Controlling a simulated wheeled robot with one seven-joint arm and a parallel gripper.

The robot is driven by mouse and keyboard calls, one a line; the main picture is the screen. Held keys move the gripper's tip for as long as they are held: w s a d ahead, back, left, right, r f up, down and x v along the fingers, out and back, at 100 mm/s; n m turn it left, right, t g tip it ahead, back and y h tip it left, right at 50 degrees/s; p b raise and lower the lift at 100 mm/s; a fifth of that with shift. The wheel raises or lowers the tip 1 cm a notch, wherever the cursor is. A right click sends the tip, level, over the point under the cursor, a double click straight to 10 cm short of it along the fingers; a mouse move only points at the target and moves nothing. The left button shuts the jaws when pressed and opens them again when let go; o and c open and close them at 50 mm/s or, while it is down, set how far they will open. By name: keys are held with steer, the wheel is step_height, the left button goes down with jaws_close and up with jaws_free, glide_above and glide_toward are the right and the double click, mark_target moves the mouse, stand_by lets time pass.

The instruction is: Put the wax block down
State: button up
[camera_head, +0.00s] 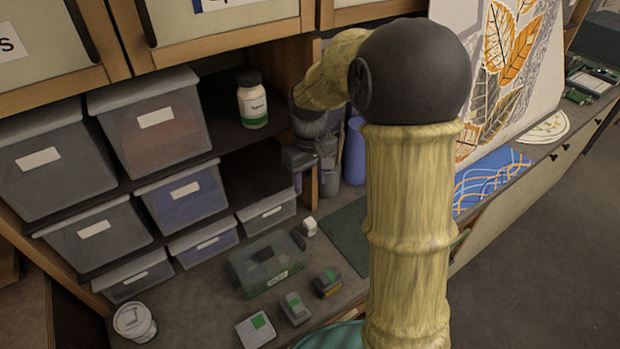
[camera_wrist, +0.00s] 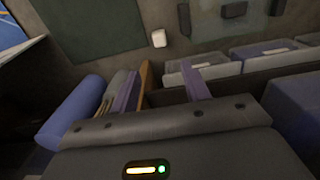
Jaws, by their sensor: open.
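A small whitish block (camera_head: 310,227), which looks like the wax block, rests on the bench beside the dark green mat (camera_head: 343,236). It also shows in the wrist view (camera_wrist: 159,38), standing apart from my fingers, on the bench surface. My gripper (camera_head: 314,163) is above the bench near the shelf front, partly hidden behind its own wrist and arm. In the wrist view my gripper (camera_wrist: 162,86) has its two purplish fingers spread, with nothing seen between them.
A green translucent box (camera_head: 270,265) and several small grey-and-green blocks lie on the bench. Lidded bins fill the shelves at left; a white bottle (camera_head: 252,100) stands on the upper shelf. A blue cylinder (camera_wrist: 75,112) stands close beside my gripper. The green mat looks bare where visible.

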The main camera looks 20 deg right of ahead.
stand_by(0.3)
steer(key=s+f+m+t, duration=0.2)
steer(key=s+f+m, duration=0.1)
steer(key=s, duration=1.1)
steer(key=shift+s+d+m+t, duration=0.15)
steer(key=shift+m+t, duration=0.15)
steer(key=shift+f, duration=0.1)
steer(key=shift+c, duration=1.1)
